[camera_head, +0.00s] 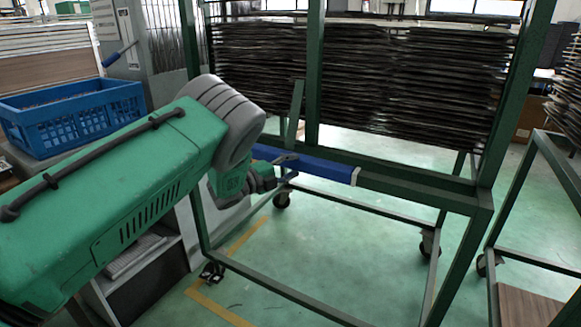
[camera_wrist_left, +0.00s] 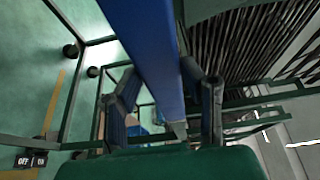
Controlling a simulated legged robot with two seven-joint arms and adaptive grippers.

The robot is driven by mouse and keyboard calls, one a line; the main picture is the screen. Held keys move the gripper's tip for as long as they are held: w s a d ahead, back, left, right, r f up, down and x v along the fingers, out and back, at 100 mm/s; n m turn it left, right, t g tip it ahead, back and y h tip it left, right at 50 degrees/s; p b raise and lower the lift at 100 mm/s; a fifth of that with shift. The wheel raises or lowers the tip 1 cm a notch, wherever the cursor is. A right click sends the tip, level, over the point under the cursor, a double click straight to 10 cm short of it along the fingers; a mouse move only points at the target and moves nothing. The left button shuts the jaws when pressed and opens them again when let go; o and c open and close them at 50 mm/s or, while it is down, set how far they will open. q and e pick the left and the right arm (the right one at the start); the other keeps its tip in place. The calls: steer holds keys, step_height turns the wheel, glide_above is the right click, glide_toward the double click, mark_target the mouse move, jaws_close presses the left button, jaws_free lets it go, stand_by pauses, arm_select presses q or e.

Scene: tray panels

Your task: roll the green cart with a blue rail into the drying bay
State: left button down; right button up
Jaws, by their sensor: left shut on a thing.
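The green cart (camera_head: 400,186) stands in front of me, a green metal frame on casters with a stack of dark panels (camera_head: 400,80) in its upper part. A blue rail (camera_head: 325,170) runs across its near side at mid height. My left arm comes in from the left, and its gripper (camera_head: 285,172) is at the left part of the blue rail. In the left wrist view the blue rail (camera_wrist_left: 148,50) passes between the two fingers of the left gripper (camera_wrist_left: 167,98), which is shut on it. My right gripper is in neither view.
A blue crate (camera_head: 75,118) sits at the left on a surface beside a grey cabinet. Another green frame (camera_head: 540,170) with casters stands close at the right. Yellow tape (camera_head: 220,307) marks the green floor at lower left. Floor under the cart is open.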

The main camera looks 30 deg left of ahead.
arm_select(q)
steer(key=shift+s+d+f, duration=0.2)
steer(key=shift+s+f, duration=0.15)
steer(key=c, duration=1)
jaws_free()
steer(key=shift+w, duration=0.1)
steer(key=shift+a+r, duration=0.1)
steer(key=shift+r, duration=0.1)
steer(key=shift+s+a, duration=0.15)
steer(key=shift+s, duration=0.2)
steer(key=v, duration=1.1)
steer(key=shift+s+f, duration=0.1)
steer(key=shift+f, duration=0.05)
